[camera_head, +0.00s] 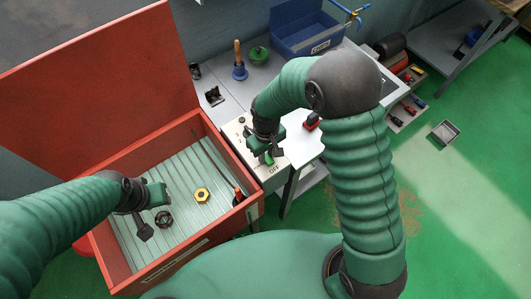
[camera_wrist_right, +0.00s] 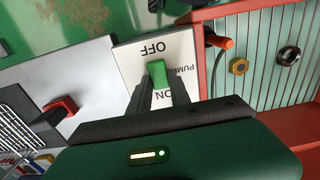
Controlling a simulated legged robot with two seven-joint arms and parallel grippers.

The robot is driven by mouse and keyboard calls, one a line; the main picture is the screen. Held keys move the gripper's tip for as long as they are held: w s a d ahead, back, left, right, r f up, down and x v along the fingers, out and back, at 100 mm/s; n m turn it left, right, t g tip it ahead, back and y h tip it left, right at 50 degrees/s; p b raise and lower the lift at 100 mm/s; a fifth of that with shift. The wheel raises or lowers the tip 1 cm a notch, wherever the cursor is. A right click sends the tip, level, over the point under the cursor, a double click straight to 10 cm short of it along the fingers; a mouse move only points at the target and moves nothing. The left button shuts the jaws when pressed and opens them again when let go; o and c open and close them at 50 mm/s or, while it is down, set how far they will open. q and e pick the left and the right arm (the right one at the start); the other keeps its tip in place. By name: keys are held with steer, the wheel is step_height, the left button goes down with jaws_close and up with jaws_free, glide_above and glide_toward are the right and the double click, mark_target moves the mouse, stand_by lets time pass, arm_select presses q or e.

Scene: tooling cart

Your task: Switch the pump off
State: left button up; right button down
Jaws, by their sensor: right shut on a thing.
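A white switch plate (camera_head: 234,130) marked PUMP, ON and OFF lies on the cart to the right of the red box. Its green switch lever (camera_wrist_right: 158,74) stands between the words OFF and ON in the right wrist view. I cannot tell which way it is thrown. My right gripper (camera_wrist_right: 160,91) is shut on the lever, a finger on either side. In the head view the right gripper (camera_head: 265,148) partly hides the plate, and the OFF word shows beside it. My left gripper (camera_head: 143,226) hangs over the open red box, its jaws unclear.
The red box (camera_head: 186,259) with its lid up holds a yellow nut (camera_head: 202,195) and a dark nut (camera_head: 164,218). A red switch (camera_head: 311,121) is right of the plate. A blue bin (camera_head: 300,35), bell (camera_head: 239,68) and green knob (camera_head: 259,56) stand behind.

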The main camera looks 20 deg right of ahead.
steer(key=shift+s+d+t+b, duration=0.1)
steer(key=shift+t+b, duration=0.45)
steer(key=shift+t, duration=0.05)
steer(key=shift+s+t+y+b, duration=0.2)
steer(key=shift+t+y+b, duration=0.3)
steer(key=shift+t+b, duration=0.25)
steer(key=shift+t, duration=0.45)
steer(key=shift+r, duration=0.2)
steer(key=c, duration=1.2)
jaws_free()
steer(key=shift+s, duration=0.1)
